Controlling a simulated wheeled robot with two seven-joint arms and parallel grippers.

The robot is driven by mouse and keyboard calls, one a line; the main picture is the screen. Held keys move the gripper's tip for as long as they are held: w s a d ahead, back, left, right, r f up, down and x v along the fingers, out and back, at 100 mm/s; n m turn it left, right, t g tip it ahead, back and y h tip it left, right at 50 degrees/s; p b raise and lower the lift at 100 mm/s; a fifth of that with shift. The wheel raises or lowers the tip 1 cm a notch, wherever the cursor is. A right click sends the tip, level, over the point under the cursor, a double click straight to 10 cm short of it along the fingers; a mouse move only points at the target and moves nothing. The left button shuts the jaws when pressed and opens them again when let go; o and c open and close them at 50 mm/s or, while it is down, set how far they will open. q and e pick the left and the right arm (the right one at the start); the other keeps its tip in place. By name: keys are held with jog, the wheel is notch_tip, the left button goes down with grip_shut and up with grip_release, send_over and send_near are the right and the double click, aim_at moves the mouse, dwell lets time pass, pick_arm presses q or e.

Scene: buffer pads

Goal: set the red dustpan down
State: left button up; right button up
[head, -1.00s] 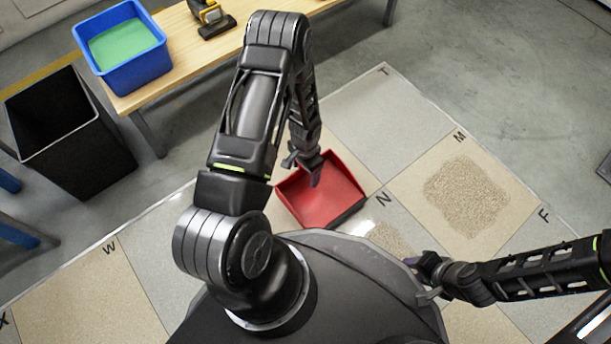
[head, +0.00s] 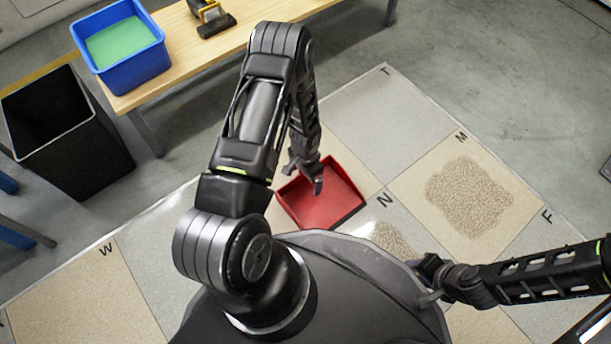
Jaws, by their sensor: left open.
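The red dustpan (head: 338,204) lies flat, open side up, on the tiled mat (head: 357,112), close to the front of my base; it appears to rest there. My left gripper (head: 304,176) is open at the dustpan's upper left part, with its fingers spread over the pan. Its fingers hide part of the pan, and I cannot tell whether they touch it. My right gripper (head: 428,278) is low at the right, beside my body and away from the dustpan. It is partly hidden, so its jaws are unclear.
Brown grains lie in a patch (head: 468,197) on tile M, with a smaller patch (head: 392,240) on tile N. A wooden bench (head: 185,62) at upper left bears a blue bin (head: 134,70) and a yellow-black tool (head: 211,17). A black bin (head: 95,160) stands at left. Tile T is clear.

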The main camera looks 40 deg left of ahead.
pick_arm(q)
notch_tip(320, 180, up, 12)
jog(key=p, duration=0.5)
jog(key=shift+r+p, duration=0.2)
jog(key=shift+p, duration=0.1)
jog(key=shift+d, duration=0.1)
dwell(0.4)
jog(key=s+d+r+n+h, duration=0.1)
jog(key=s+d+n, duration=0.1)
jog(key=d, duration=0.5)
jog(key=s+d+n+t+h, duration=0.1)
jog(key=s+d+n, duration=0.1)
jog(key=s+d, duration=0.3)
jog(key=s+d+r+n+h, duration=0.1)
jog(key=s+d, duration=0.3)
jog(key=d, duration=0.7)
jog(key=shift+r+n+t+h, duration=0.3)
jog(key=shift+r+n, duration=0.05)
jog(key=shift+n, duration=0.05)
